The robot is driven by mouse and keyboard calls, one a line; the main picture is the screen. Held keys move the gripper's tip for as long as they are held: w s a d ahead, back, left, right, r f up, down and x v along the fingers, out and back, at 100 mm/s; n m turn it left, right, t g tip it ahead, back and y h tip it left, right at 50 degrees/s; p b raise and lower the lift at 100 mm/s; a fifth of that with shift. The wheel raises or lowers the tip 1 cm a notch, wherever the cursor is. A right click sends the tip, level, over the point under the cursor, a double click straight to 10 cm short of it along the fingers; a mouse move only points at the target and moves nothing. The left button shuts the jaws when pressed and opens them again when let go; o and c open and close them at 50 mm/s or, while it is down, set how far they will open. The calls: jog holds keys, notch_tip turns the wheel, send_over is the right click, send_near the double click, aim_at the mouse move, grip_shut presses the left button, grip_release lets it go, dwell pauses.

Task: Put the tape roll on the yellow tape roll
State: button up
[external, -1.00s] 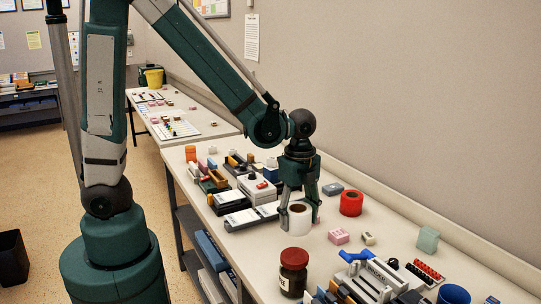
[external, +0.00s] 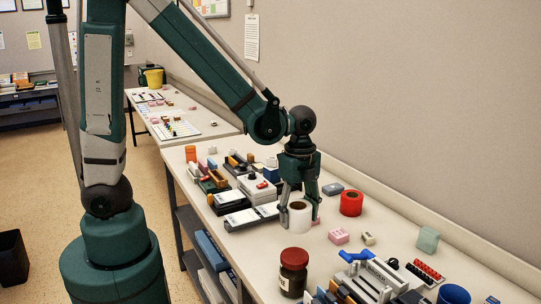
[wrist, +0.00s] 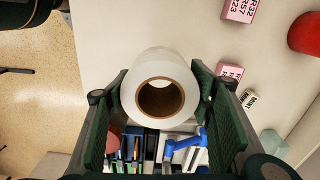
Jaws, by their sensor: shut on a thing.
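A white tape roll (external: 300,217) with a brown core stands upright between the fingers of my gripper (external: 301,212). In the wrist view the white roll (wrist: 160,92) sits between the two green finger pads, its open core facing the camera. My gripper (wrist: 160,110) is shut on it. I cannot tell whether the roll is clear of the bench. No yellow tape roll shows. A red tape roll (external: 351,203) lies on the bench to the right of my gripper, apart from it; part of it shows in the wrist view (wrist: 307,34).
A pink block (external: 339,236) and a small eraser (external: 368,238) lie right of the held roll. A dark jar with a red lid (external: 293,272) stands in front. Stationery and boxes crowd the bench's left and near right.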

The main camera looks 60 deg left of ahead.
jog(key=w+a+r+p, duration=0.1)
jog(key=w+a+r, duration=0.2)
jog(key=w+a, duration=0.7)
jog(key=w+a+r+p, duration=0.1)
jog(key=w+a+r, duration=0.1)
jog(key=w+a, duration=0.85)
jog(key=w+a+r, duration=0.1)
jog(key=w+a, duration=0.3)
jog(key=a, duration=0.4)
jog(key=w+a+r+p, duration=0.1)
jog(key=w+a, duration=0.4)
jog(key=a, duration=0.4)
jog(key=w+a+n+p, duration=0.1)
jog(key=w+a, duration=0.3)
jog(key=a, duration=0.4)
jog(key=shift+w+a+r, duration=0.25)
jog(key=shift+r, duration=0.15)
jog(key=shift+f, duration=3.15)
jog(key=shift+f, duration=0.1)
jog(key=shift+f+p, duration=0.4)
jog(key=shift+f, duration=1.35)
